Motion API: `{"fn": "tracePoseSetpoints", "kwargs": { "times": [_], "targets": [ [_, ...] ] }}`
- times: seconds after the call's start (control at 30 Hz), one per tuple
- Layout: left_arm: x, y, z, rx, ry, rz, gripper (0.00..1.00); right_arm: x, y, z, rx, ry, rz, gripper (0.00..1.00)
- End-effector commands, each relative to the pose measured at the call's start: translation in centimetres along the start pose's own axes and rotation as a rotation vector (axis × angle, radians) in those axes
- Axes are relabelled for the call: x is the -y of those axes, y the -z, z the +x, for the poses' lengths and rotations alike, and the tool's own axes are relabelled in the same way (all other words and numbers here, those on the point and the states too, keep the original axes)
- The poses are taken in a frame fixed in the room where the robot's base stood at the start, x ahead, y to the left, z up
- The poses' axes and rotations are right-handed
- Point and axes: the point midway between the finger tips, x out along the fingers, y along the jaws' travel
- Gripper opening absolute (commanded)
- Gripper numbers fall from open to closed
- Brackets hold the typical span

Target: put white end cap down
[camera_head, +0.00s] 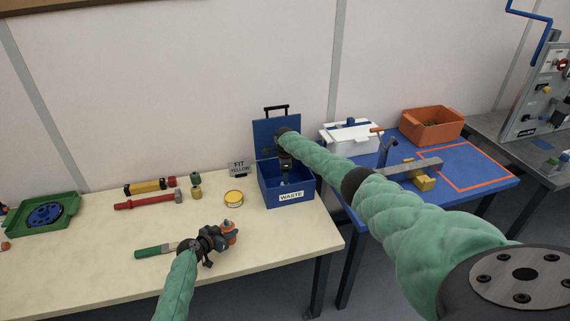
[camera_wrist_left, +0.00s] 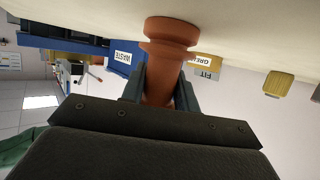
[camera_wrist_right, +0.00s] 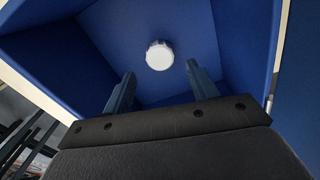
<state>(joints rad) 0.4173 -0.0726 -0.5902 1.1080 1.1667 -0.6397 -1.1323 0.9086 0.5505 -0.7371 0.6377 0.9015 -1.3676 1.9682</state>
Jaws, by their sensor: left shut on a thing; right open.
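The white end cap (camera_wrist_right: 159,55) is inside the blue waste box (camera_head: 287,197), seen from above in the right wrist view. It is apart from both fingers; whether it rests on the floor of the box or is falling I cannot tell. My right gripper (camera_head: 285,177) points down into the box, and its two fingers (camera_wrist_right: 160,92) are open with nothing between them. The cap is hidden in the head view. My left gripper (camera_head: 222,238) is shut on an orange flanged part (camera_wrist_left: 168,45), low over the front of the cream table.
The box has a raised blue lid (camera_head: 268,131). A yellow tin (camera_head: 234,198), a "FIT YELLOW" sign (camera_head: 239,169), a red hammer (camera_head: 148,200) and a green-handled tool (camera_head: 152,251) are on the cream table. The blue table (camera_head: 462,190) on the right holds a white box and an orange bin (camera_head: 433,125).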

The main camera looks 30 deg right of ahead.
Motion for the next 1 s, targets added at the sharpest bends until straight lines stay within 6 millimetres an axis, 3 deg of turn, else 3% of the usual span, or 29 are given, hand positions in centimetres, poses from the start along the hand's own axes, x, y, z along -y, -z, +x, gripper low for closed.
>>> {"fn": "tracePoseSetpoints", "kwargs": {
  "times": [0.2,0.4,0.9,0.93,1.0],
  "targets": [
    [0.0,-0.2,0.0,0.002,0.0,-0.001,0.0,0.0,0.0,-3.9,0.001,0.001,-0.001,0.58],
    [0.0,-0.2,0.0,0.003,0.0,-0.001,0.0,0.0,0.0,-6.0,0.0,0.0,0.001,0.58],
    [0.0,-0.2,0.0,0.002,0.0,-0.001,0.0,0.0,0.0,-6.6,0.0,0.0,0.001,0.58],
    [0.0,-0.2,0.0,0.002,0.0,-0.001,0.36,0.0,0.0,-6.6,0.0,0.0,0.001,0.58],
    [0.0,-0.2,0.0,0.002,0.0,-0.001,0.5,0.0,0.0,-6.6,0.0,0.0,0.001,0.58]
  ]
}}
